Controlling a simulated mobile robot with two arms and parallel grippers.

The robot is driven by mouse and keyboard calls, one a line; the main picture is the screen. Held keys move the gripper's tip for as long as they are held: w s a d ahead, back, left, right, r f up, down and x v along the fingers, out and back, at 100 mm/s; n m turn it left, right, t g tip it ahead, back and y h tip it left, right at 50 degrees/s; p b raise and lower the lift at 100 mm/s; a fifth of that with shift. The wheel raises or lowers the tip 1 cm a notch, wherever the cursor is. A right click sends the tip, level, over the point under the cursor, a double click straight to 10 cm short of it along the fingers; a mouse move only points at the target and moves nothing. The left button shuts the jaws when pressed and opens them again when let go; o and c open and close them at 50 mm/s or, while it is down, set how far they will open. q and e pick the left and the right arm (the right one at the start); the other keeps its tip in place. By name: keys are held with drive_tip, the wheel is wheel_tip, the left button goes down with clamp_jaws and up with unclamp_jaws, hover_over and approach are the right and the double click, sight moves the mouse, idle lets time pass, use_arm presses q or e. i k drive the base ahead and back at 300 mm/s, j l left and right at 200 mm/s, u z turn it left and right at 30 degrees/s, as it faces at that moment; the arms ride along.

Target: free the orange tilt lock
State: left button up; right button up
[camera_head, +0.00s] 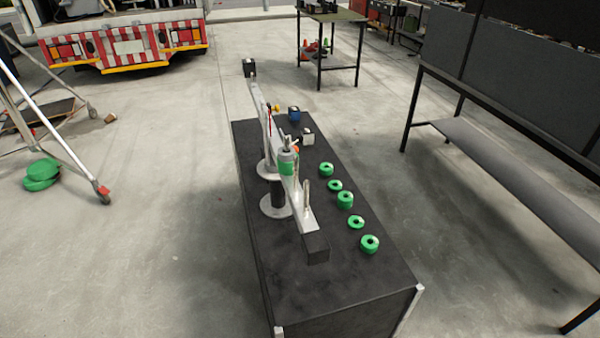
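A long pale metal beam (310,213) stands on a black-topped case (345,279), raised on two round-based posts, with a dark block at each end. A small orange part (296,149) shows beside the beam near its middle, partly hidden by a grey-and-green cylinder (287,163). A yellow-orange knob (275,107) sticks out to the right of the beam farther back. I cannot tell for sure which of these is the tilt lock, nor whether it is engaged. Neither of my grippers is in view.
Several green ring weights (369,243) stand in a row on the case's right side. A blue block (294,115) and a white-and-black block (308,136) sit behind them. The case's front is clear. A bench (500,170) stands right, a tripod (60,130) left.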

sight(291, 144)
drive_tip(key=k+u, duration=0.2)
drive_tip(key=u, duration=0.15)
drive_tip(key=k+u, duration=0.35)
drive_tip(key=k+j+u, duration=0.1)
drive_tip(key=u, duration=0.25)
drive_tip(key=i+l, duration=0.1)
drive_tip(key=l, duration=0.6)
drive_tip(key=i+l+u, duration=0.1)
drive_tip(key=l, duration=0.6)
drive_tip(key=i+l, duration=0.15)
drive_tip(key=l, duration=0.55)
drive_tip(key=i+l+u, duration=0.1)
drive_tip(key=l, duration=0.6)
